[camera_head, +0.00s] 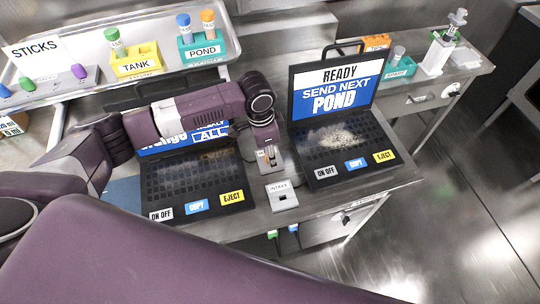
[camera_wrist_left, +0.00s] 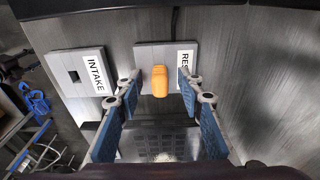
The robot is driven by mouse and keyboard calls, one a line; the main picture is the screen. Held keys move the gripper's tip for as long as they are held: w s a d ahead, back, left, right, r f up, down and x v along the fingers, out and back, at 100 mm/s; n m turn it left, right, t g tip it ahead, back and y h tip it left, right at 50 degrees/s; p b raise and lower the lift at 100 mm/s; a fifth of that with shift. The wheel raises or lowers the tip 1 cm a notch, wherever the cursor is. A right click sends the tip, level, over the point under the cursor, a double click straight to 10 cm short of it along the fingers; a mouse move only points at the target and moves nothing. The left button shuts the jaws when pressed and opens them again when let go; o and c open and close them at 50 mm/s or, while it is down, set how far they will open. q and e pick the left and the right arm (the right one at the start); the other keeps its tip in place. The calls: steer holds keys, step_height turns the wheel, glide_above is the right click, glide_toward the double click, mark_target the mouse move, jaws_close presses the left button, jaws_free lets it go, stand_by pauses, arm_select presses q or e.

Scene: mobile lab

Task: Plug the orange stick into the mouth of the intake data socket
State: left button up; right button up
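The orange stick (camera_wrist_left: 160,82) stands in a grey socket block (camera_wrist_left: 147,54) with a partly hidden label starting "RES". My left gripper (camera_head: 268,157) is over it in the head view. In the left wrist view my left gripper's (camera_wrist_left: 158,112) blue-padded fingers are wide apart, one on each side of the stick, with gaps to both. The intake data socket (camera_head: 283,199) is the grey block labelled INTAKE, nearer the table's front edge. It also shows in the left wrist view (camera_wrist_left: 91,58), with its square mouth empty. My right gripper is out of view.
A left laptop (camera_head: 182,184) and a right laptop (camera_head: 338,138) flank the sockets; the right screen reads "READY SEND NEXT POND". Behind are a TANK rack (camera_head: 136,58), a POND rack (camera_head: 208,46) and a STICKS holder (camera_head: 62,82) with several coloured sticks.

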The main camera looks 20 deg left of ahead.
arm_select(q)
jaws_close()
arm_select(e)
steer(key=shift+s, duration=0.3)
arm_select(q)
steer(key=shift+r, duration=0.15)
